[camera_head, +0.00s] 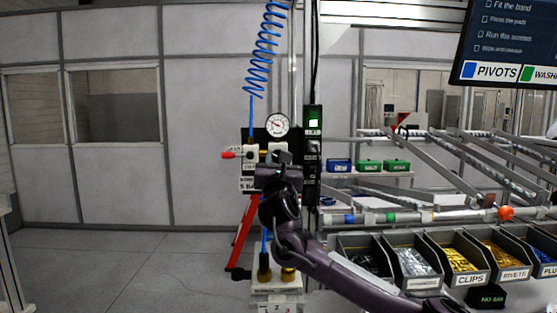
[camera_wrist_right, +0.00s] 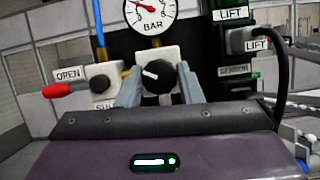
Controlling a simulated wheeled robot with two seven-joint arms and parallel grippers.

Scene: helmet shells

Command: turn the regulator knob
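The regulator knob (camera_wrist_right: 157,76) is black and round with a white pointer mark, on a pale square block in the right wrist view. The mark points up and left. My right gripper (camera_wrist_right: 158,72) has one grey finger on each side of the knob, with narrow gaps visible near the tips; contact lower down cannot be told. The round BAR gauge (camera_wrist_right: 150,12) sits just above the knob. My left gripper is in neither view.
A red-handled valve marked OPEN (camera_wrist_right: 66,89) is left of the knob. A LIFT connector (camera_wrist_right: 243,40) with a black cable is at right. Parts bins (camera_head: 413,262) stand at right in the head view. A blue coiled hose (camera_head: 262,50) hangs above. Open floor lies left.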

